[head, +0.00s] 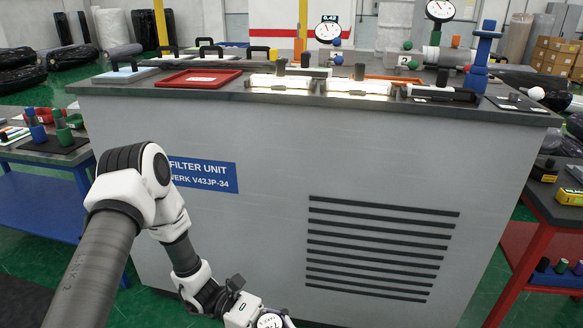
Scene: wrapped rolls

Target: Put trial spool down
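No thing in view is clearly marked as the trial spool. A blue spool-shaped piece (482,55) with wide flanges stands upright at the right end of the grey filter unit's top; I cannot tell whether it is the trial spool. My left arm comes in from the left and reaches down in front of the unit. Its wrist is cut off by the bottom edge, so the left gripper and anything in it are hidden. My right arm and gripper are out of view.
The filter unit (300,160) fills the middle. On its top are a red tray (199,78), lit panels (359,88), black handles and a dial gauge (328,31). A blue-shelved table (40,210) stands left and a red-framed table (520,256) right.

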